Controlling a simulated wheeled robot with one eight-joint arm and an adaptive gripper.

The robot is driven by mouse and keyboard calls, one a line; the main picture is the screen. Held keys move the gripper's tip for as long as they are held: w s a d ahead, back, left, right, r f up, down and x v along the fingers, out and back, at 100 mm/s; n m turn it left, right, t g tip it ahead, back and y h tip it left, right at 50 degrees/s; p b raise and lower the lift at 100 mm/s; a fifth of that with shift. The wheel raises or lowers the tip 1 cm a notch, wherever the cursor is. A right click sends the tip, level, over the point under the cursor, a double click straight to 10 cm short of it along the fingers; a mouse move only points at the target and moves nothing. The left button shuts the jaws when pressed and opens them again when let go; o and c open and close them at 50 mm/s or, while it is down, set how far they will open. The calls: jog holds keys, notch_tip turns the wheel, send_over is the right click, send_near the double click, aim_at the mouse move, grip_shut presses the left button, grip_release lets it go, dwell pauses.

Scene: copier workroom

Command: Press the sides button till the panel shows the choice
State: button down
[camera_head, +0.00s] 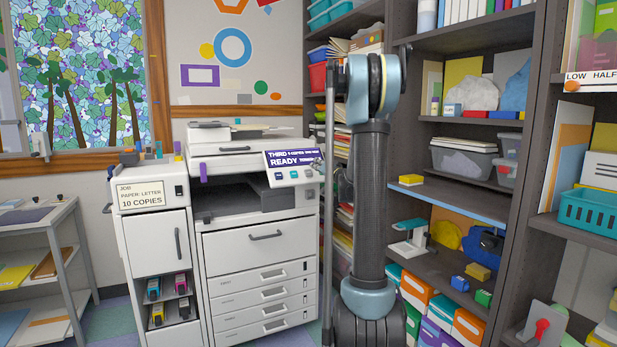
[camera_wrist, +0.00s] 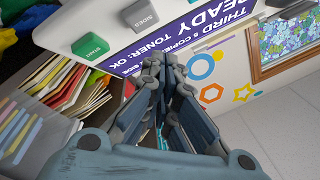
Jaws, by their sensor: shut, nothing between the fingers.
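The copier (camera_head: 255,210) stands left of centre in the head view. Its tilted panel has a purple display (camera_head: 293,157) reading "THIRD", "READY" and a smaller copies line; the display also shows upside down in the wrist view (camera_wrist: 190,40) with "TONER: OK". Below it are several buttons.
A job sign (camera_head: 141,196) on the left cabinet reads "PAPER: LETTER, 10 COPIES". Shelves with bins and boxes fill the right side, close to my arm. A side table (camera_head: 40,230) stands at the left. Paper stacks (camera_wrist: 65,85) show beside the gripper in the wrist view.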

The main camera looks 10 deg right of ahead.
jog(key=shift+w+a+f, duration=0.2)
jog(key=shift+w+f, duration=0.3)
jog(key=shift+w, duration=0.05)
jog(key=shift+w+a+f, duration=0.15)
jog(key=shift+w+f, duration=0.3)
jog(key=shift+w, duration=0.05)
jog(key=shift+w, duration=0.1)
dwell(0.8)
jog(key=shift+w+a+f, duration=0.15)
jog(key=shift+w+f, duration=0.05)
jog(key=shift+w+a+f, duration=0.1)
jog(key=shift+w+f, duration=0.15)
dwell(1.0)
jog(key=shift+r, duration=0.1)
jog(key=shift+s+d+r, duration=0.2)
jog(key=shift+s+r, duration=0.25)
jog(key=shift+s, duration=0.15)
dwell(0.3)
jog(key=shift+s+d+r, duration=0.3)
jog(key=shift+s+r, duration=0.5)
jog(key=shift+s, duration=0.1)
jog(key=shift+s+d+r, duration=0.3)
jog(key=shift+s+r, duration=0.5)
jog(key=shift+s, duration=0.1)
